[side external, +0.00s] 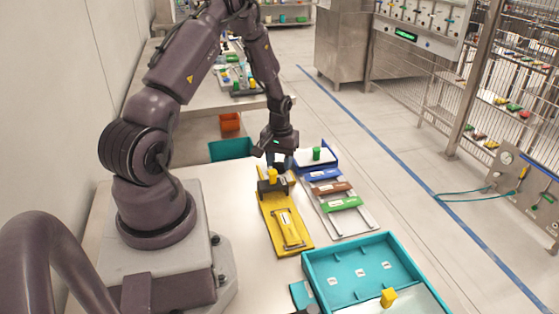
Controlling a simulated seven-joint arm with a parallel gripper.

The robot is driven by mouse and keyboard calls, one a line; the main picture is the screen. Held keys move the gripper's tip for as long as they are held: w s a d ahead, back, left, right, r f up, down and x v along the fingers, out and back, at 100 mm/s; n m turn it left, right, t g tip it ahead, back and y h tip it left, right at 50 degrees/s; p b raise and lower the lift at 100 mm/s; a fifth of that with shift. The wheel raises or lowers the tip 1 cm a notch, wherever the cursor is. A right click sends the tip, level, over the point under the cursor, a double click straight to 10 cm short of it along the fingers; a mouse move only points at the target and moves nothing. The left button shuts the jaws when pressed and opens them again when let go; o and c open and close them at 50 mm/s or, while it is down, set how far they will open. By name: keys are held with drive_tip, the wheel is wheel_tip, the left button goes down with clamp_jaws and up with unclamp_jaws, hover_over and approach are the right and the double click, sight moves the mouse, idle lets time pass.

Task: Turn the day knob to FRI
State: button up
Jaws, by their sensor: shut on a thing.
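My gripper (279,162) points down at the far end of the yellow board (273,222). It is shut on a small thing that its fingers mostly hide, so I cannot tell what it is. A dark block with a yellow piece (272,175) on top stands on the board, just in front of and below the fingertips. I cannot tell whether they touch it. I cannot make out a day knob or any FRI mark; the lettering is too small, and the area under my gripper is hidden.
Right of my gripper is a blue-edged tray with a green peg (317,153), then blue, brown and green bars (343,204) on a grey rack. A teal tray (312,270) with a yellow cube (388,297) is at the front. Bare table lies left of the yellow board.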

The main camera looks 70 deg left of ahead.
sight(279, 163)
drive_tip(key=m, duration=0.5)
drive_tip(key=shift+m, duration=0.3)
drive_tip(key=m, duration=0.4)
drive_tip(key=shift+m, duration=0.3)
drive_tip(key=o, duration=0.9)
wheel_tip(279, 163, up, 13)
drive_tip(key=shift+f, duration=0.1)
idle(0.4)
